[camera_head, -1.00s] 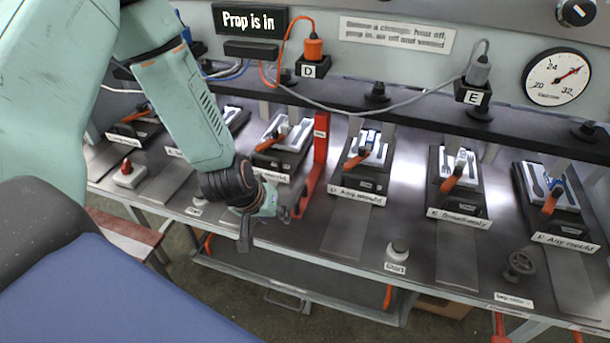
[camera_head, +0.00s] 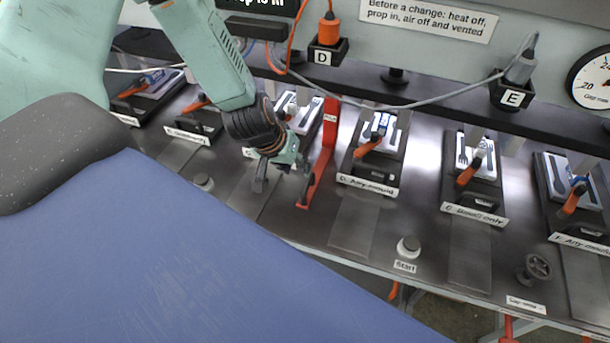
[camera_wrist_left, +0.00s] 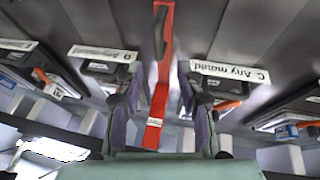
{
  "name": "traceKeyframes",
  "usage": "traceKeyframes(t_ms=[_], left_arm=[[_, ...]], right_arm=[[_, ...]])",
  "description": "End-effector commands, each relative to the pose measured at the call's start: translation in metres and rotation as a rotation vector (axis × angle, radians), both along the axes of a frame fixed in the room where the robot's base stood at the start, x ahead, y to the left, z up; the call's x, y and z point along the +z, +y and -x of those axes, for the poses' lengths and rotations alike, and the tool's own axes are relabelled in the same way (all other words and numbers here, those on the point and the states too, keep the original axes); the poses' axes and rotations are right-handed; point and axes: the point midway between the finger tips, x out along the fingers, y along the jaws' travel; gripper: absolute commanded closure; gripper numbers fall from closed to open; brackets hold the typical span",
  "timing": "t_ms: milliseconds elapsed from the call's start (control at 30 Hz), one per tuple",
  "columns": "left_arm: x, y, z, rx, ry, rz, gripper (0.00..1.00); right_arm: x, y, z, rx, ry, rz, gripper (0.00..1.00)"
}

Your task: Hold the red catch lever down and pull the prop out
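A red upright piece (camera_head: 328,135) with a small white label stands between two mould stations. A red arm (camera_head: 308,183) with a dark part on it reaches from its foot toward the front of the bench. I cannot tell which part is the catch lever and which the prop. My left gripper (camera_head: 280,178) is just left of the red arm, pointing down, with a visible gap to it. In the left wrist view the red piece (camera_wrist_left: 162,85) shows beyond and between the two spread fingers of the left gripper (camera_wrist_left: 162,108), which hold nothing. My right gripper is not in view.
Mould stations with orange-handled clamps line the bench, including the any-mould station (camera_head: 368,187) right of the red piece. A Start button (camera_head: 408,247) and a handwheel (camera_head: 535,267) sit near the front edge. A grey cable (camera_head: 430,106) hangs above the stations.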

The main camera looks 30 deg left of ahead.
Motion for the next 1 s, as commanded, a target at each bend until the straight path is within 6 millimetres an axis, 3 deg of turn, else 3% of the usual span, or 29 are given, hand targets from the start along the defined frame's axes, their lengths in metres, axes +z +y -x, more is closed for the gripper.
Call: traceKeyframes(t_ms=[500, 1000], left_arm=[[-0.056, -0.005, -0.025, -0.005, -0.001, -0.002, 0.63], [-0.065, -0.005, -0.033, -0.004, 0.000, -0.001, 0.63]], right_arm=[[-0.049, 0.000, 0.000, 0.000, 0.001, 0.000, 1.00], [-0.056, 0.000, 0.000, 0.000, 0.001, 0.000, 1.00]])
